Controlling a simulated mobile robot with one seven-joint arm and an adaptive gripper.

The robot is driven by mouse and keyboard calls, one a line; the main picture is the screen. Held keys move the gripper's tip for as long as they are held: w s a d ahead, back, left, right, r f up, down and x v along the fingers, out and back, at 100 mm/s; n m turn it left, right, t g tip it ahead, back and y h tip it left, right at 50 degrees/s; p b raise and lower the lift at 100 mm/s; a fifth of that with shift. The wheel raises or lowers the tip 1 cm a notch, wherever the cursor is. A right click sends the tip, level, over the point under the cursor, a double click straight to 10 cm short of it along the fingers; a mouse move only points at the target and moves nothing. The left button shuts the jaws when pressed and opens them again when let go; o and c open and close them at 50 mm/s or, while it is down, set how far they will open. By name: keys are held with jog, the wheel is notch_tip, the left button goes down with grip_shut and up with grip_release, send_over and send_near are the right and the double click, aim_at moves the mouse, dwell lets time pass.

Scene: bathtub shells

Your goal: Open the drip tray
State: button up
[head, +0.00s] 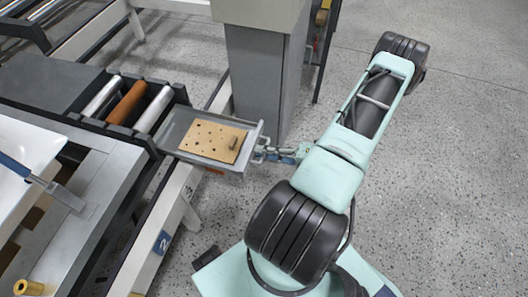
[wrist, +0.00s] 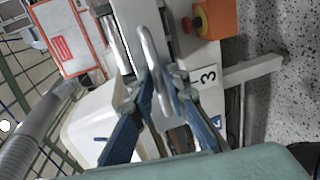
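The drip tray (head: 173,137) is a shallow grey metal tray in the head view. It sticks out from the roller end of the machine, with a perforated tan board lying in it. Its handle is a grey bar on the outer edge, and it shows in the wrist view (wrist: 147,45). My gripper (head: 262,153) is at this handle, to the right of the tray. In the wrist view, the blue fingers of my gripper (wrist: 160,82) converge on both sides of the bar and look shut on it. The exact contact is small and partly hidden.
Rollers (head: 126,103), two silver and one orange-brown, lie behind the tray. A grey pillar (head: 258,80) stands close beyond the tray. A white sink-like shell (head: 25,160) is at the left. Open speckled floor (head: 440,170) lies to the right. An orange box with a red button (wrist: 212,20) shows in the wrist view.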

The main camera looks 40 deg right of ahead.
jog(key=v, duration=1.2)
jog(key=shift+a, duration=0.1)
dwell(0.4)
